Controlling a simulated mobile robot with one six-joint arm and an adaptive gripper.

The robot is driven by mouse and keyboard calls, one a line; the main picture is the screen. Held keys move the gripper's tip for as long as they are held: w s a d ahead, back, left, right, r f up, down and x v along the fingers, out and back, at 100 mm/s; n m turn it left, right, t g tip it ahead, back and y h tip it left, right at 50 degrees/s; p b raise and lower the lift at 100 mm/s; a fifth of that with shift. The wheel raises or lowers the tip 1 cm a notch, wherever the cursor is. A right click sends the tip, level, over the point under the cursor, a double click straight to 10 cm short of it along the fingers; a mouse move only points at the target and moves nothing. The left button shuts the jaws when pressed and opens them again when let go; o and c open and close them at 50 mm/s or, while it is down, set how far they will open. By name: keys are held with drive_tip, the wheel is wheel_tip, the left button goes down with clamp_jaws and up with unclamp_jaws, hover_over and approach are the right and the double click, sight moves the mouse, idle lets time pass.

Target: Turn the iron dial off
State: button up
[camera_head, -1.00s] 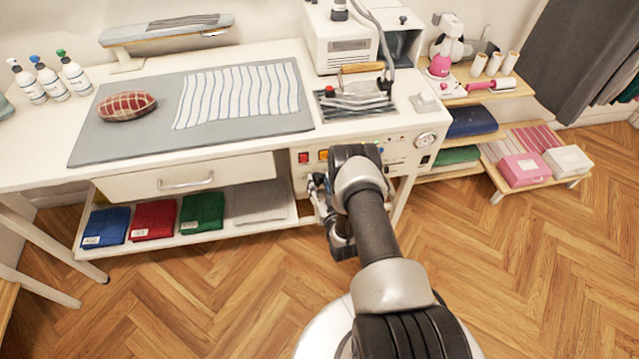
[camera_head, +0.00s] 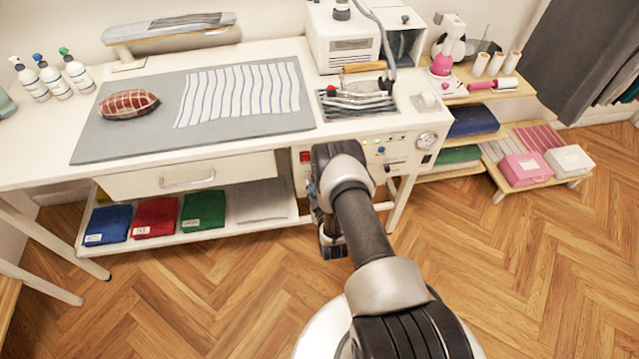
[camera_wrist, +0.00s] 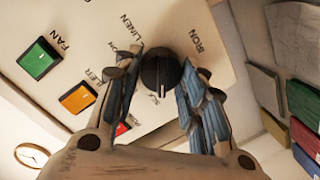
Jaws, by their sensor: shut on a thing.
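The iron dial (camera_wrist: 155,68) is a round black knob on the cream control panel (camera_wrist: 215,20). Labels including LINEN and IRON are printed around it. A pale pointer line on the knob points down in the wrist view. My gripper (camera_wrist: 161,74) has one finger on each side of the dial and is shut on it. In the head view, my arm hides the dial and most of my gripper at the front of the ironing station.
A green FAN switch (camera_wrist: 39,59) and an orange switch (camera_wrist: 77,98) sit left of the dial, with a red one partly behind a finger. A shelf with folded cloths (camera_head: 203,210) lies below the table. The floor in front is clear.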

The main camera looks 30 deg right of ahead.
drive_tip(key=n+h+b, duration=0.1)
drive_tip(key=n, duration=0.5)
drive_tip(key=shift+a+f, duration=0.1)
drive_tip(key=shift+f, duration=0.05)
drive_tip(key=shift+h, duration=0.3)
idle(0.4)
drive_tip(key=o, duration=1.1)
drive_tip(key=shift+c, duration=0.2)
drive_tip(key=v, duration=1.2)
